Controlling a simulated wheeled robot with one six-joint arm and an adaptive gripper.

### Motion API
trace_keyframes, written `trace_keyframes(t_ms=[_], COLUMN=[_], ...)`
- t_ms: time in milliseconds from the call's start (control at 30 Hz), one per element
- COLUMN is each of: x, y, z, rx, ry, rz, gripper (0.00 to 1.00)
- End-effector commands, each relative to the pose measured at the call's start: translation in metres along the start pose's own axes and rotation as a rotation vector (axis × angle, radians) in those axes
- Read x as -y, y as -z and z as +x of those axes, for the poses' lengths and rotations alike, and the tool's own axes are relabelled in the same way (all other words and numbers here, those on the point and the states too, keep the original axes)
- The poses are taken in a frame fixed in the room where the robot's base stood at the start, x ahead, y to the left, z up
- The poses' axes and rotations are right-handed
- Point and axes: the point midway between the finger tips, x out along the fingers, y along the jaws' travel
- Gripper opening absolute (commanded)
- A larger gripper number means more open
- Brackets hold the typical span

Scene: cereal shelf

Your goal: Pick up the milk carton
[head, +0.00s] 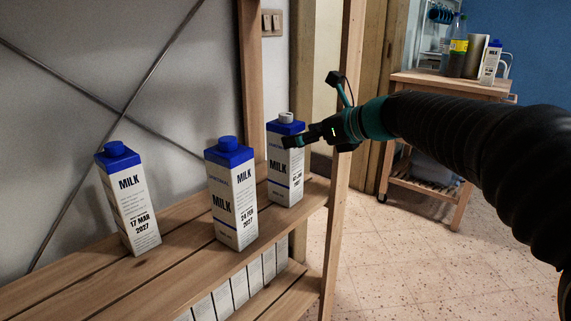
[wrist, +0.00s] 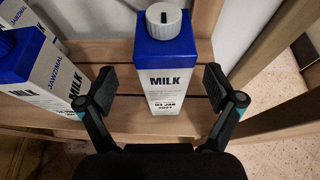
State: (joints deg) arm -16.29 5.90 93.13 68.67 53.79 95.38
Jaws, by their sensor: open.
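Three milk cartons, white with blue tops, stand on a wooden shelf (head: 180,258). The left carton (head: 130,205) reads 17 MAR 2027 and has a blue cap. The middle carton (head: 233,200) reads 24 FEB 2027 and also has a blue cap. The right carton (head: 286,165) has a pale cap. In the wrist view, this pale-capped carton (wrist: 169,80) is upright and centred, dated 03 JAN 2027. My gripper (head: 292,142) is at the right carton near its top. In the wrist view its open fingers (wrist: 155,88) lie on either side of the carton, with gaps showing.
A neighbouring carton (wrist: 42,62) stands left of my gripper in the wrist view. A wooden shelf post (head: 341,150) rises close on the right. More cartons (head: 240,290) fill a lower shelf. A wooden cart (head: 455,84) with bottles and another carton stands behind.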

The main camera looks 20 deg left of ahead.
Motion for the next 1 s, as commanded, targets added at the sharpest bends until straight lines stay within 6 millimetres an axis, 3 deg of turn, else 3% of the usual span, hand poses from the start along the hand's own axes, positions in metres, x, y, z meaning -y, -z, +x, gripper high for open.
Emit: trace_keyframes(t_ms=[167, 500, 733, 767, 1000], x=[0.001, 0.005, 0.005, 0.005, 0.005], y=[0.0, -0.002, -0.002, -0.002, -0.002], z=[0.009, 0.051, 0.053, 0.053, 0.053], rx=[0.0, 0.0, 0.0, 0.0, 0.0], ry=[-0.002, -0.002, 0.0, 0.0, 0.0], rz=[-0.001, 0.0, -0.001, -0.001, -0.001], gripper=[0.92, 0.92, 0.92, 0.89, 0.29])
